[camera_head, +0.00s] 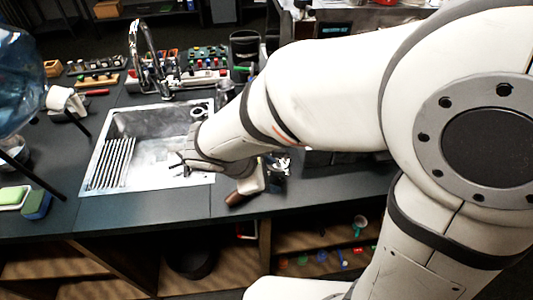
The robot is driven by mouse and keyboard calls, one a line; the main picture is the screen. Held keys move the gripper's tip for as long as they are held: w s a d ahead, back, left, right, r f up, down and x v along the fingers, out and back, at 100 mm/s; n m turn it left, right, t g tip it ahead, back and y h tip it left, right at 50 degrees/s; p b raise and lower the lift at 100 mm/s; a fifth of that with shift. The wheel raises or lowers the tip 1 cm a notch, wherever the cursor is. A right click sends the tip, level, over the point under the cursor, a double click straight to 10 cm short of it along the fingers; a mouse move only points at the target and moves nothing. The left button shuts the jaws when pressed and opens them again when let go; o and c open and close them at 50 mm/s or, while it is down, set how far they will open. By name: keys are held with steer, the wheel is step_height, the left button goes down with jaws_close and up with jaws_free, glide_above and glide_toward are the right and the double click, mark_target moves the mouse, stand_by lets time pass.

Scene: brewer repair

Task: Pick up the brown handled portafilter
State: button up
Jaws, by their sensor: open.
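A brown handle (236,199) shows at the front edge of the dark counter, just right of the sink. It looks like the handle of the portafilter; its other end runs up beside my wrist, where metal and white parts crowd together, so its head is not clear. My gripper (181,163) is open and appears empty. It points left over the right part of the sink, to the left of the brown handle and apart from it.
The steel sink (98,184) has a drying rack (111,163) and a tall faucet (144,60). A sponge (37,204) lies at the left, below a blue water bottle (18,85). Several small items line the back.

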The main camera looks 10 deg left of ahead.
mark_target(237, 199)
steer(key=a+f+n+t, duration=0.1)
steer(key=a+n, duration=0.1)
steer(key=s+a+f+n+t, duration=0.1)
steer(key=a+n, duration=0.1)
steer(key=a, duration=0.1)
steer(key=a+f+n, duration=0.1)
steer(key=a, duration=0.2)
steer(key=shift+s+f+n+t, duration=0.3)
steer(key=shift+s+n+t, duration=0.1)
steer(key=shift+w+f, duration=0.15)
steer(key=shift+f, duration=0.05)
steer(key=x, duration=0.7)
steer(key=shift+w+f, duration=0.1)
steer(key=shift+c, duration=0.2)
jaws_close()
